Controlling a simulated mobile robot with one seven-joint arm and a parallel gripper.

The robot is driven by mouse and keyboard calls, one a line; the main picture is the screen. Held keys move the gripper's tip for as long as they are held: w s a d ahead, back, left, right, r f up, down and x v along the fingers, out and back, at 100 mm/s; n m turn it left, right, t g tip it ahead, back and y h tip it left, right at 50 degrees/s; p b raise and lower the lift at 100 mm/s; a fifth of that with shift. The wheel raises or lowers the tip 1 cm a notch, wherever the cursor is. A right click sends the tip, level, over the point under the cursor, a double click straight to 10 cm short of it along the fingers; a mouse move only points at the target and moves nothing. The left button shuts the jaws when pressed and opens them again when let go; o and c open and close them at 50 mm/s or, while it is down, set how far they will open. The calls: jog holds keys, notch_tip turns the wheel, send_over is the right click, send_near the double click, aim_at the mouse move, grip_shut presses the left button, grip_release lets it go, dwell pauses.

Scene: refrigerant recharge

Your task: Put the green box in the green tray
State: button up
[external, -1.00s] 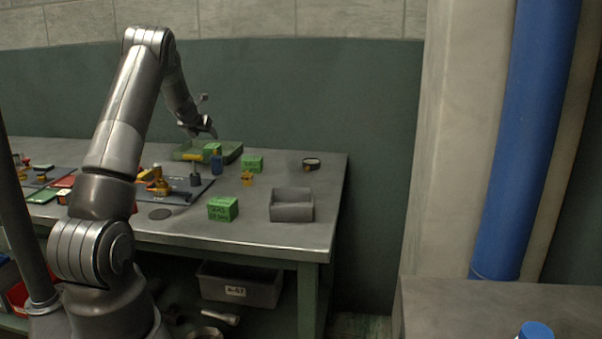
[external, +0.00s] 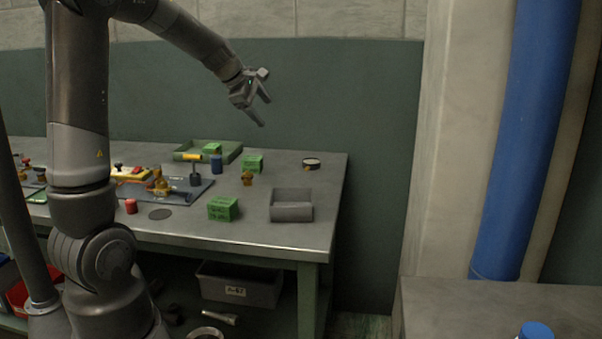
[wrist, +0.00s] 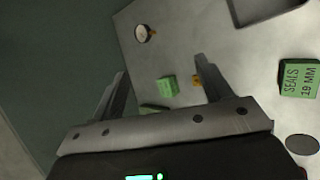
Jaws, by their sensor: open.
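The green tray (external: 235,153) lies at the back of the table. A green box (external: 212,148) shows inside its outline and appears to sit in it. A second green box (external: 253,163) stands on the table just right of the tray. A third green box (external: 222,208) stands nearer the front edge; in the wrist view this box (wrist: 300,78) reads "SEALS 19 MM". My gripper (external: 264,98) is open and empty, raised well above the table. In the wrist view a green box (wrist: 168,88) shows below, between the open fingers (wrist: 163,84).
A grey open bin (external: 291,212) stands at the table's right front. A round dark-rimmed disc (external: 311,163) lies at the back right. A blue cylinder (external: 216,164), a small brass fitting (external: 247,178) and a dark mat with tools (external: 190,192) are near the tray.

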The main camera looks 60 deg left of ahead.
jog(key=s+d+r+m+h, duration=0.1)
jog(key=s+d+m, duration=0.35)
jog(key=d, duration=0.25)
jog(key=s+d+r+m+g, duration=0.1)
jog(key=s+d+m, duration=0.2)
jog(key=d+m, duration=0.3)
jog(key=s+d+r+m+h, duration=0.1)
jog(key=s+d+m, duration=0.25)
jog(key=d, duration=0.35)
jog(key=s+d+f+m, duration=0.2)
jog(key=s+d+m, duration=0.2)
jog(key=s, duration=0.3)
jog(key=s+d+f+m+g, duration=0.1)
jog(key=s+d+f+m, duration=0.1)
jog(key=s+m, duration=0.5)
jog(key=shift+s+d+m+y, duration=0.3)
jog(key=shift+d+y, duration=0.1)
jog(key=shift+d, duration=0.5)
